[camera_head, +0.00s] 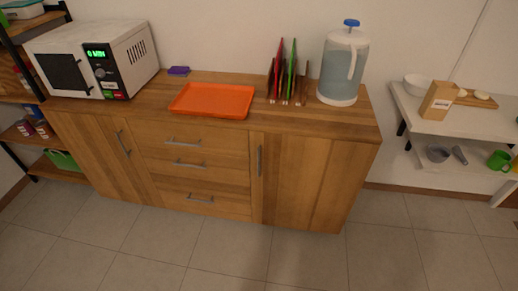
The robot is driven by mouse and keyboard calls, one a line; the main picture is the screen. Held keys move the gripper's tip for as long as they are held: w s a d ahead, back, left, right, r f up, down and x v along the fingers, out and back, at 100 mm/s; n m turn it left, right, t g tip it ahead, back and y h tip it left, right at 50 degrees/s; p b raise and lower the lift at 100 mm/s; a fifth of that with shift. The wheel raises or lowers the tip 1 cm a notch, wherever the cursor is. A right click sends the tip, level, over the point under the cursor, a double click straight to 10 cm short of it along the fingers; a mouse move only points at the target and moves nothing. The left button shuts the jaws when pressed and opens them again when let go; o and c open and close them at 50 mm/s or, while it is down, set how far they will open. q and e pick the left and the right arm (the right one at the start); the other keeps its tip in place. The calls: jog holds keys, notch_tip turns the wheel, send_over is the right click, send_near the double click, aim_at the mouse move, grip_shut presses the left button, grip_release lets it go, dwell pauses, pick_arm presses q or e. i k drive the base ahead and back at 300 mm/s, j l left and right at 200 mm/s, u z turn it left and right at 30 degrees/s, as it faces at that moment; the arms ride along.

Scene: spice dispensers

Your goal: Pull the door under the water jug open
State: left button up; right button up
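The water jug (342,66) is clear with a white lid, a white base and a blue knob. It stands upright on the right end of the wooden sideboard's top (335,117). Below it is the right cabinet door (292,182), flat and closed against the front. Its vertical metal handle (260,161) is near the door's left edge, and nothing touches it. Neither my left nor my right gripper shows in the head view.
An orange tray (213,100), a rack of coloured boards (285,75) and a microwave (95,60) stand on the sideboard. Drawers (193,152) and a left door (108,150) are shut. A white shelf (445,122) stands at right. The tiled floor (240,250) in front is clear.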

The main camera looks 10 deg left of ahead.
aim_at(310, 183)
jog(key=i+l, duration=0.1)
jog(key=i, duration=0.4)
jog(key=i+l, duration=0.1)
jog(key=i, duration=0.4)
jog(key=j+u, duration=0.05)
